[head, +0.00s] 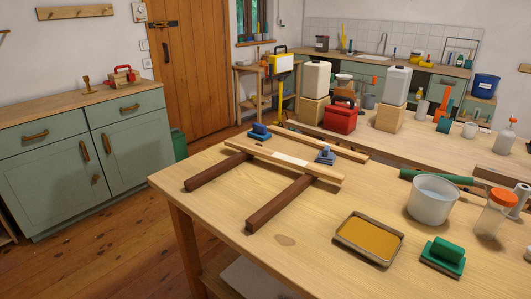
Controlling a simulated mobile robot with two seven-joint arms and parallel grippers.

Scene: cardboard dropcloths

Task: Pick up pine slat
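A long pine slat (262,151) lies across two dark brown wooden bars on the near wooden table in the head view. Part of its length, near the middle, looks paler. A second light slat (335,150) lies behind it, roughly parallel. The left dark bar (218,172) and the right dark bar (280,204) run toward the front left of the table. Neither of my grippers shows in this view.
Blue-handled tools (259,132) sit by the slats. A tray of amber liquid (369,239), a green-handled block (443,257), a white bucket (433,200) and an orange-lidded jar (496,214) stand at right. The table's front left is clear. A bench with containers (341,116) stands behind.

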